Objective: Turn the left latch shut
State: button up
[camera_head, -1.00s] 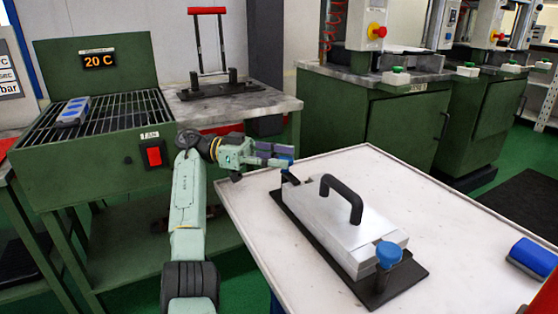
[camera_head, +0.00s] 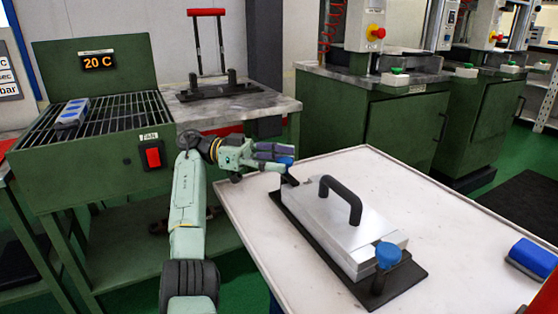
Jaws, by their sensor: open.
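A silver mould (camera_head: 335,233) with a black arched handle (camera_head: 341,197) lies on a black base plate (camera_head: 395,283) on the white table. A blue latch knob (camera_head: 387,255) stands at its near right end. Another blue latch knob (camera_head: 287,161) shows at the far left end, partly hidden by my gripper. My gripper (camera_head: 279,158) is at this left latch with its fingers pointing right, beside or around the knob. I cannot tell whether the fingers touch it. The jaws are open.
A blue block-like object (camera_head: 533,256) lies at the table's right edge. A green grill bench (camera_head: 90,140) with a "20 C" display stands left, beside a grey worktop (camera_head: 235,108) with a red-handled frame.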

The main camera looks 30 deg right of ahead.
aim_at(279, 159)
notch_tip(279, 159, up, 10)
dwell(0.6)
